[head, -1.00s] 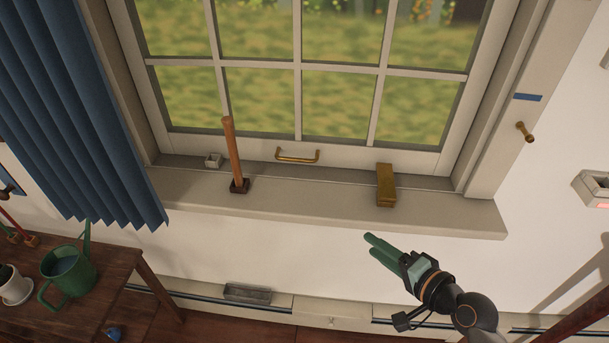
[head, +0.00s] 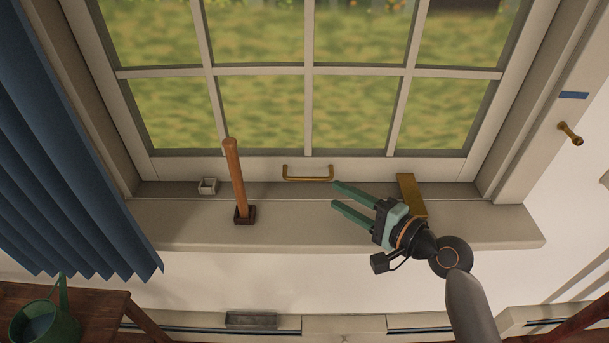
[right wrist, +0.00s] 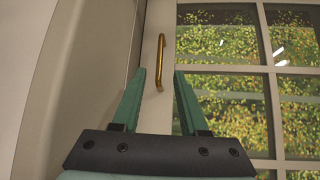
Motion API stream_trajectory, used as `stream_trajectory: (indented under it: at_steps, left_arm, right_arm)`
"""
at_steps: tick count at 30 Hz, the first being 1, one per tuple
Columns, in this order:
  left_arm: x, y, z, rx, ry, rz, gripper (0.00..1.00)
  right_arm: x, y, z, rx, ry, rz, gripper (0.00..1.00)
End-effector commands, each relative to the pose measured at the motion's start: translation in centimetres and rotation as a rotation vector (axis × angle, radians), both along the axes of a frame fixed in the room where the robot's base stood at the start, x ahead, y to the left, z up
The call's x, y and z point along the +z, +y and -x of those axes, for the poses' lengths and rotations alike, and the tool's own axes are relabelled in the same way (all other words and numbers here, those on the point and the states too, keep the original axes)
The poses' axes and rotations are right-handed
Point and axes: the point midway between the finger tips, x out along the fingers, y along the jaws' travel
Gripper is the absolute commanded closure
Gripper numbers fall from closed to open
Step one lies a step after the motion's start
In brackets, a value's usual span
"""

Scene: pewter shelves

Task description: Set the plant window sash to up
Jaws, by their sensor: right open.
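The window sash (head: 260,168) is a pale frame with several panes, its bottom rail low at the sill in the head view. A brass handle (head: 308,174) is fixed on the bottom rail. My right gripper (head: 335,194) is open and empty, just right of and below the handle in the head view. In the right wrist view the handle (right wrist: 160,62) lies ahead, between the lines of the two green fingers (right wrist: 157,75), apart from them. My left gripper is not in view.
A wooden-handled tool (head: 236,180) stands on the sill (head: 290,225) left of the handle. A small white box (head: 207,186), blue curtain (head: 70,160) and green watering can (head: 42,320) are at left.

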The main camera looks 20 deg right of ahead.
Motion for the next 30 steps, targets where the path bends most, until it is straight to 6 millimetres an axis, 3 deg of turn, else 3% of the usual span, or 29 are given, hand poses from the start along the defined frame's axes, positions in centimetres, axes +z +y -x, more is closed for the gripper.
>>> stream_trajectory:
  at_steps: [9,15,27,30]
  left_arm:
    - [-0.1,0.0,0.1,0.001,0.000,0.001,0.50]
    - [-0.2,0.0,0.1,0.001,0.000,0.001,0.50]
    - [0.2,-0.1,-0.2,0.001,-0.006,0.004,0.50]
    - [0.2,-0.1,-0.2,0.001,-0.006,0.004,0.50]
  right_arm:
    - [-0.8,3.2,-5.7,0.000,-0.001,-0.003,0.57]
    - [-1.3,4.5,-7.9,0.000,0.000,-0.002,0.57]
    - [-1.4,4.9,-8.6,0.000,0.000,0.000,0.57]
    - [-1.4,4.9,-8.6,0.000,0.000,0.000,0.66]
